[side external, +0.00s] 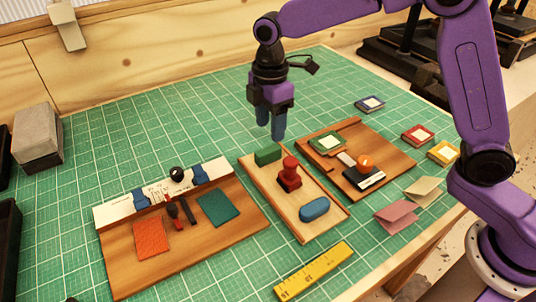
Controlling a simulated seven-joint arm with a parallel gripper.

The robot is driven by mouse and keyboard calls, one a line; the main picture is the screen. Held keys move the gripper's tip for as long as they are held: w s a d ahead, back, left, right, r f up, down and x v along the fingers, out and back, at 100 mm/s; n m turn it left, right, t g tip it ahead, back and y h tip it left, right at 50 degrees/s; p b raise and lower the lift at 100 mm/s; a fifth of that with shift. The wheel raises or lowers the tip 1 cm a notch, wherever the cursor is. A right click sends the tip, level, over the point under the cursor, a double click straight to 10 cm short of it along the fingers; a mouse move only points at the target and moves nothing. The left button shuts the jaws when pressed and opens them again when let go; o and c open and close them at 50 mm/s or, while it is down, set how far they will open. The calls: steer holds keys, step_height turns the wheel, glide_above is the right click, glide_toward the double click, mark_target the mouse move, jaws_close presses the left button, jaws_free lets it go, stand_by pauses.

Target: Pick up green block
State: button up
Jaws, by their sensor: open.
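The green block (267,155) lies at the far end of a shallow wooden tray (285,222) near the middle of the mat. In the same tray are a red knobbed stamp (289,174) and a blue oval piece (314,209). My gripper (271,134) points down with blue fingers and is open and empty. In the picture it is just above and slightly right of the green block. It appears apart from the block, but the exact height cannot be told.
A wooden board (393,160) with a green ink pad and an orange-knobbed tool stands right of the tray. A larger board (125,257) with brushes is left. A yellow ruler (313,271) lies in front. Free mat (190,115) extends behind and left.

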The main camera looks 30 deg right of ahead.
mark_target(268, 150)
step_height(268, 150, down, 4)
steer(key=shift+r, duration=0.2)
steer(key=shift+w+f, duration=0.2)
steer(key=shift+f, duration=1.1)
steer(key=shift+w+f, duration=0.2)
steer(key=shift+f, duration=1.1)
jaws_close()
